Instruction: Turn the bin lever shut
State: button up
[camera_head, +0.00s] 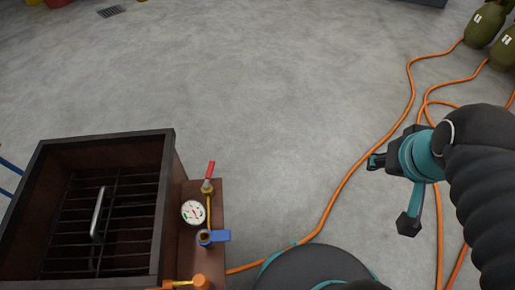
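The bin (169,190) is a dark, rusty open box with a grate inside, at the lower left. A brown side panel (188,259) on its right carries several fittings. A red-handled lever (210,170) points up on a brass valve at the far end. A blue handle (216,237) sits on a brass fitting nearer me, and an orange handle (201,282) is at the bottom edge, partly cut off. I cannot tell which one is the bin lever. My gripper (377,162) is at the right, well apart from the panel and over the floor. Its finger opening is unclear.
A round white gauge (193,212) sits between the red and blue handles. A metal bar handle (97,212) shows inside the bin. Orange hoses (343,188) run across the floor to green cylinders (486,23) at upper right. The middle floor is clear.

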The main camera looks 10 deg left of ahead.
aim_at(210, 170)
jog(key=z, duration=0.4)
jog(key=k, duration=1.1)
jog(key=u, duration=2.1)
